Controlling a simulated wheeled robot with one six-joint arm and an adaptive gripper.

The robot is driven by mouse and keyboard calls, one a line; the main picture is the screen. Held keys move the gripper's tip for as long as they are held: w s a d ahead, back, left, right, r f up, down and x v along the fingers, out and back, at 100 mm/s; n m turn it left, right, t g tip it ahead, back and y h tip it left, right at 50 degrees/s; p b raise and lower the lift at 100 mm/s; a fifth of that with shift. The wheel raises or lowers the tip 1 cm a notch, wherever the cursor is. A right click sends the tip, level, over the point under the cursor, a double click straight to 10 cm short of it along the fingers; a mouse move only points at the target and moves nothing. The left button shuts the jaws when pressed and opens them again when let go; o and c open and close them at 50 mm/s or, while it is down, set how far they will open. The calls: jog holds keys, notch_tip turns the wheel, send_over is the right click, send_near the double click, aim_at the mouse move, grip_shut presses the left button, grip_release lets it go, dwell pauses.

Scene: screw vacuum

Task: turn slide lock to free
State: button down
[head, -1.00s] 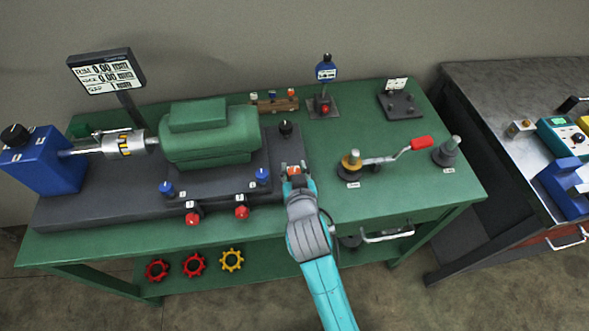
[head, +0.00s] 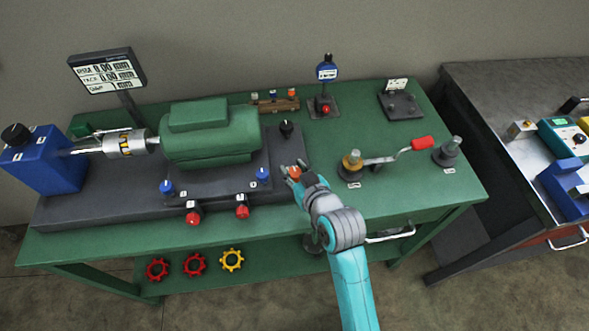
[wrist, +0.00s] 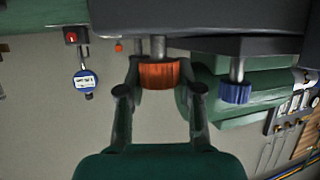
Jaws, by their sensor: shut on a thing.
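An orange-red ridged knob (wrist: 158,75) on a short post shows in the wrist view, between my fingers. It appears to be the slide lock, but I read no label on it. My gripper (wrist: 158,92) is shut on this knob, one finger on each side. In the head view my gripper (head: 293,172) is at the right end of the dark machine base, with the orange knob (head: 294,173) partly hidden by the fingers. The green motor (head: 210,138) sits on its dark slide plate to the left.
Blue knobs (head: 262,174) and red knobs (head: 242,212) line the base's front. A crank with a red handle (head: 422,143) stands to the right. A dial gauge (head: 326,72) stands behind. The green bench top (head: 400,200) is clear at front right.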

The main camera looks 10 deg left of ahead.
jog(key=c, duration=0.7)
grip_release()
jog(key=shift+c, duration=0.2)
jog(key=shift+s, duration=0.1)
jog(key=v, duration=1.1)
jog(key=shift+s+d+r, duration=0.2)
jog(key=shift+s, duration=0.05)
jog(key=s+d+f+m+t+h, duration=0.1)
jog(key=s+d+f+m+h, duration=0.1)
jog(key=s+d+f, duration=0.3)
jog(key=s+d+f+m+t+h, duration=0.1)
jog(key=s+d+f+m+h, duration=0.15)
jog(key=s+d, duration=0.5)
jog(key=s+d+r+m+h, duration=0.1)
jog(key=s+d, duration=0.1)
jog(key=s, duration=0.7)
jog(key=s+d+r+m+t+h, duration=0.1)
jog(key=s+d+r, duration=0.1)
jog(key=s, duration=0.7)
jog(key=shift+s+d+h, duration=0.2)
jog(key=shift+d+h, duration=0.15)
jog(key=shift+d, duration=0.4)
